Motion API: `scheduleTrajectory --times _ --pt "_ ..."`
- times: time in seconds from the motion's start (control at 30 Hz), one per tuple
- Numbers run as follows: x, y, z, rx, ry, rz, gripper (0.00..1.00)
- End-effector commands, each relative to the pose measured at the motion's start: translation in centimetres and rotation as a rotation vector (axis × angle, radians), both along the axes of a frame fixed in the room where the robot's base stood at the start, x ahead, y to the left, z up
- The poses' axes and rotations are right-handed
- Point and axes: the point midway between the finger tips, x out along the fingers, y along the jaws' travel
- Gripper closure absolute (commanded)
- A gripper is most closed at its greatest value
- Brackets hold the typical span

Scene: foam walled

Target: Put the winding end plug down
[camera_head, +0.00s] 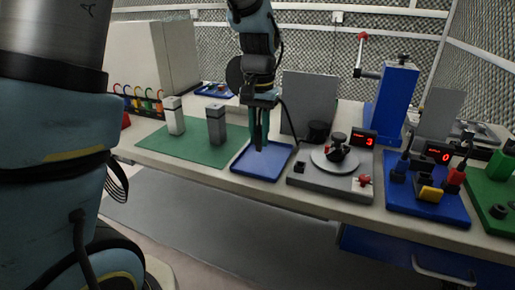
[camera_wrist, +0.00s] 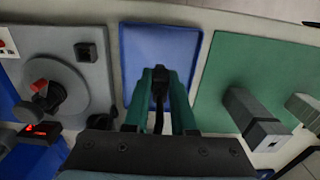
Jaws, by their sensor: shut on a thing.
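My gripper (camera_head: 259,140) points down over the blue tray (camera_head: 262,174). Its green fingers also show in the wrist view (camera_wrist: 160,95), shut on a thin dark plug, the winding end plug (camera_wrist: 158,88). The plug hangs between the fingertips and is partly hidden by them. In the wrist view the tray (camera_wrist: 160,38) lies under the fingertips, with its bare blue floor ahead of them. I cannot tell whether the plug touches the tray floor. A dark cable (camera_head: 289,126) runs down to the right beside my gripper.
Left of the tray, a green mat (camera_head: 180,149) bears two upright grey blocks (camera_head: 216,125) (camera_head: 174,115). Right of it stands a grey turntable device (camera_head: 320,183) with a red display (camera_head: 370,142). Farther right are a blue board (camera_head: 425,208) and a green one (camera_head: 490,190).

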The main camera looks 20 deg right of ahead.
Motion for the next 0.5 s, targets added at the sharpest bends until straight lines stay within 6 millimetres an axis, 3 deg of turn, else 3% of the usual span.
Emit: scheduleTrajectory --times 0.3,0.5 --pt "0.0 0.0 -3.8 0.002 0.002 0.001 1.0" --pt "0.0 0.0 -4.2 -0.001 -0.001 0.001 1.0"
